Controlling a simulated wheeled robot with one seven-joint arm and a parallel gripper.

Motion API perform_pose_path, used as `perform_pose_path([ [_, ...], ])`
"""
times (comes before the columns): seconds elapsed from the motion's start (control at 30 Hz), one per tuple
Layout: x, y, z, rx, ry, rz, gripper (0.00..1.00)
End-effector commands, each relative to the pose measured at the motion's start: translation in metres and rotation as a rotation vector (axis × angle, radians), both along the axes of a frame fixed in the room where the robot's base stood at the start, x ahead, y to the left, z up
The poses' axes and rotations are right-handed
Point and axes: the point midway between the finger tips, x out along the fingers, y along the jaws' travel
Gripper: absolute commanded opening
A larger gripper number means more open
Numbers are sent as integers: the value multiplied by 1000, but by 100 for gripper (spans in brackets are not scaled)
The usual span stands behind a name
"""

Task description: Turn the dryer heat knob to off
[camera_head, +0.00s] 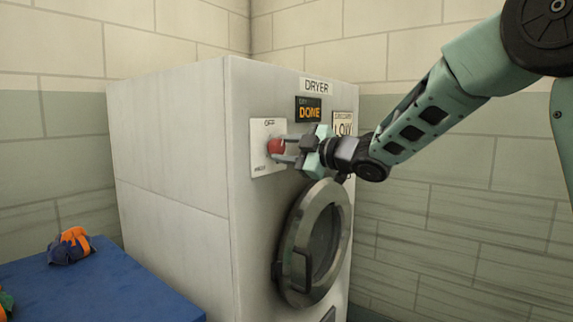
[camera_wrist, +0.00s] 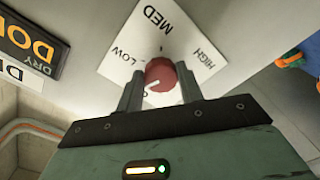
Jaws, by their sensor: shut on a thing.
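The red heat knob (camera_head: 276,146) sits on a white label plate (camera_head: 262,165) on the dryer's front. The plate reads OFF at its top in the head view. A short white mark shows on the knob's lower left there, between LOW and the hidden side. My gripper (camera_wrist: 160,92) is shut on the knob, one finger on each side. It also shows at the knob in the head view (camera_head: 285,147).
The grey dryer (camera_head: 175,150) has a round door (camera_head: 292,255) below the knob. A display (camera_head: 308,109) reads DRY DONE; a sign (camera_head: 343,122) reading LOW is partly covered.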

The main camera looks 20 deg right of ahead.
Motion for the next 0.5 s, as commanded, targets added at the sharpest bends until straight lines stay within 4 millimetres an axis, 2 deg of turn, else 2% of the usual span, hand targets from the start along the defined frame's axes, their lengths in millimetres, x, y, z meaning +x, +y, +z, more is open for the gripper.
perform_pose_path([
  [0.03,0,0,-5,-35,-26,1,14],
  [0.5,0,-1,-1,-265,-192,0,14],
])
